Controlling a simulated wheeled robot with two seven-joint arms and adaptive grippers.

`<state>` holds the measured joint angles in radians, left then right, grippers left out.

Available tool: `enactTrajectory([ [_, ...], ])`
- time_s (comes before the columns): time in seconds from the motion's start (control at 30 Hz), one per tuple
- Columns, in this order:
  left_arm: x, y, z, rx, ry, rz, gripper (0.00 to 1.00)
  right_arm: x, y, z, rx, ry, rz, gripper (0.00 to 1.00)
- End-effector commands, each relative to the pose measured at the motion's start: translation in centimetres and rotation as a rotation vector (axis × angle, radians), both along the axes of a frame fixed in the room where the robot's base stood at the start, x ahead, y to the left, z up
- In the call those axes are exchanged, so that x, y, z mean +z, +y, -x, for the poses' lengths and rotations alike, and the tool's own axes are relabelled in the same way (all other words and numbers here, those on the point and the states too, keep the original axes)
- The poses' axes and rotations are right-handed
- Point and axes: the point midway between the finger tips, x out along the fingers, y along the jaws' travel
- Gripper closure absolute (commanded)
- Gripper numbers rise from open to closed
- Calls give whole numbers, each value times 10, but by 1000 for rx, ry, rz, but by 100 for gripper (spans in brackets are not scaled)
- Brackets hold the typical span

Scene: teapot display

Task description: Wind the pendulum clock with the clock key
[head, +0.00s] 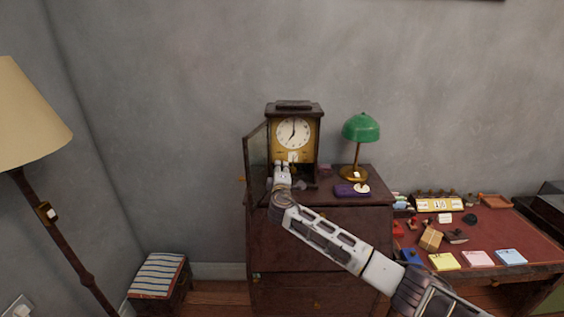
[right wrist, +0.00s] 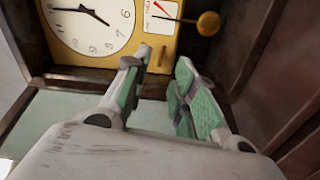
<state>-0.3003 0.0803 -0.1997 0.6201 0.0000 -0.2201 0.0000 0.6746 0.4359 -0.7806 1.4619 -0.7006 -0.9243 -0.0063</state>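The pendulum clock (head: 294,113) stands upright on a dark wooden cabinet, its glass door (head: 257,163) swung open to the left. Its white dial (right wrist: 92,22) and yellow face plate (right wrist: 150,52) fill the upper left of the right wrist view. A round brass bob (right wrist: 208,23) shows beside the plate. My right gripper (head: 282,168) is at the clock's open front, below the dial. In the right wrist view its green-padded fingers (right wrist: 162,88) are apart, with nothing visible between them. I cannot make out the clock key. My left gripper is not in view.
A green desk lamp (head: 360,129) and a purple item (head: 345,190) with a pale object on it stand right of the clock on the cabinet (head: 330,240). A cluttered red-topped desk (head: 500,232) is further right. A striped stool (head: 158,274) and floor lamp (head: 28,115) are left.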

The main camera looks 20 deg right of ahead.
Motion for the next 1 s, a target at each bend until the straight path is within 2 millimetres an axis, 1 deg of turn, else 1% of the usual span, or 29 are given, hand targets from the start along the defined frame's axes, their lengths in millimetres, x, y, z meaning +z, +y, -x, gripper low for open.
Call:
enactTrajectory([
  [0.1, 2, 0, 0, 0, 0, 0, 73, 1, -2, -10, -1, 0, -1, 73],
  [0.6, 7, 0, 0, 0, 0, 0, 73, 1, -12, -44, 0, 0, 0, 73],
  [0.8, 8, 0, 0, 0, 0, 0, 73, 1, -15, -53, -1, 0, 1, 73],
  [1.0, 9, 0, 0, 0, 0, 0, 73, 0, -16, -56, 0, 1, 0, 73],
])
